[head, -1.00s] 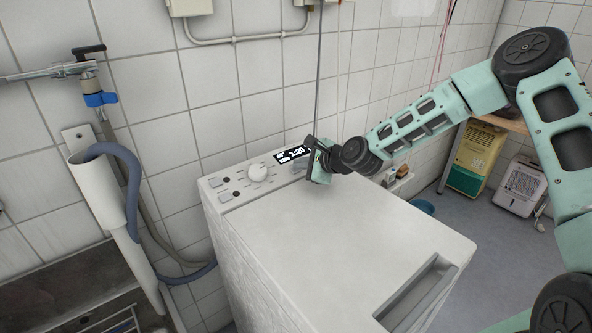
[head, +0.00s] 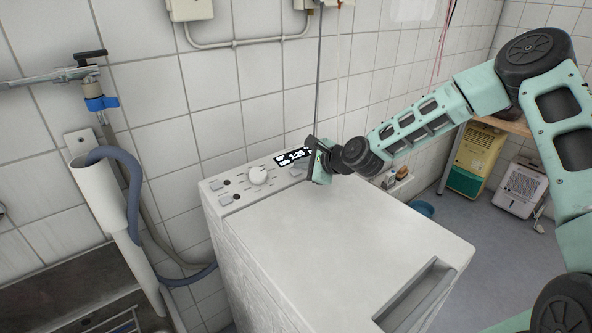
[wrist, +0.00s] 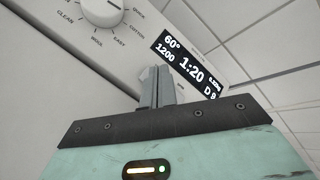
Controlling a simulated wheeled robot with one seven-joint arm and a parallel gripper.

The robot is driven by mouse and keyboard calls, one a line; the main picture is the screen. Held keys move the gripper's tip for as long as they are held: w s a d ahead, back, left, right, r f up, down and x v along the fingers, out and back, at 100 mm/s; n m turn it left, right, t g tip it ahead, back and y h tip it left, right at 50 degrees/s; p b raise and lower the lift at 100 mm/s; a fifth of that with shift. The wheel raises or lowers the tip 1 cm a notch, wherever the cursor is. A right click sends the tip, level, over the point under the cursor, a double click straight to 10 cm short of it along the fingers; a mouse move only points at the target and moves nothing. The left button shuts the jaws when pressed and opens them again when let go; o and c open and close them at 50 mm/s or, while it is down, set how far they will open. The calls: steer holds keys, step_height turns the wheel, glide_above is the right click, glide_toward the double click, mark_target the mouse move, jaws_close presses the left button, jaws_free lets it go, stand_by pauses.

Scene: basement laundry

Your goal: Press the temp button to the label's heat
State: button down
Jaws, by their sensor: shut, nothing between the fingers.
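The white top-loading washer (head: 330,230) has a control panel along its back edge. Its lit display (head: 292,157) shows in the wrist view (wrist: 187,63) reading 60°, 1200 and 1:20. My gripper (head: 312,172) is over the panel just in front of the display. In the wrist view my gripper's fingers (wrist: 158,84) are shut together and empty, with their tips at the panel beside the display's lower left edge. They cover the panel there, so the temp button cannot be made out, nor whether the tips touch it. I see no readable care label.
A programme dial (head: 258,174) stands left of the display; in the wrist view it (wrist: 103,10) is at the top. Small buttons (head: 226,199) are at the panel's left end. A tiled wall rises close behind. The washer's lid is clear.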

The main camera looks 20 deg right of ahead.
steer(key=shift+r, duration=0.1)
steer(key=r+p, duration=0.1)
steer(key=s+r+p, duration=0.1)
steer(key=r, duration=0.1)
steer(key=r+p, duration=0.1)
steer(key=shift+s+d+r+p, duration=0.2)
steer(key=shift+d+r+p, duration=0.1)
steer(key=shift+r+p, duration=0.1)
stand_by(0.7)
steer(key=s+a+r+n+g+h, duration=0.1)
steer(key=s+a+n+g, duration=0.3)
steer(key=s+a+n, duration=0.4)
steer(key=s+a+r+n+g, duration=0.1)
steer(key=s+a+n+g, duration=0.4)
steer(key=s, duration=0.6)
steer(key=s+d+r+n+h, duration=0.2)
steer(key=s+n, duration=0.5)
steer(key=s, duration=0.5)
steer(key=s+d+r+n+g+h, duration=0.1)
steer(key=s+d+r+n+h, duration=0.2)
steer(key=s, duration=0.9)
step_height(320, 180, up, 2)
steer(key=n, duration=0.4)
steer(key=shift+s+d+r+n+g, duration=0.2)
steer(key=shift+s+d+n+g, duration=0.1)
steer(key=shift+d, duration=0.1)
